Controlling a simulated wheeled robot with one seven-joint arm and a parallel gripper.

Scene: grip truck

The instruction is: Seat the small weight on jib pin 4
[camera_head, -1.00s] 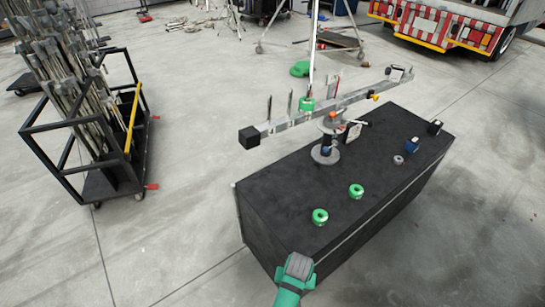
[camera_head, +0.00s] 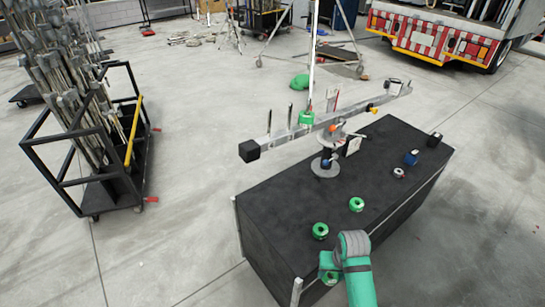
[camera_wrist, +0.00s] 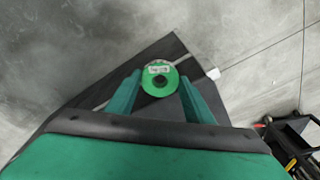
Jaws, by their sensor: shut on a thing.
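My gripper (camera_head: 331,268) is at the near edge of the black case, shut on a green ring weight (camera_head: 331,279). In the wrist view the held weight (camera_wrist: 160,68) has a pale label and dark centre hole, between my green fingers (camera_wrist: 160,88). The grey jib (camera_head: 350,114) carries several upright pins (camera_head: 290,116); their numbers cannot be read. A green weight (camera_head: 306,118) sits at a pin near the middle of the jib. Two more green weights lie on the case, one nearer (camera_head: 320,231) and one farther (camera_head: 356,204).
The jib stands on a round metal base (camera_head: 325,167) on the black case (camera_head: 270,207). A small ring (camera_head: 398,173), a blue block (camera_head: 411,158) and a black block (camera_head: 435,139) sit at the case's right. A cart of stands (camera_head: 105,150) is at left.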

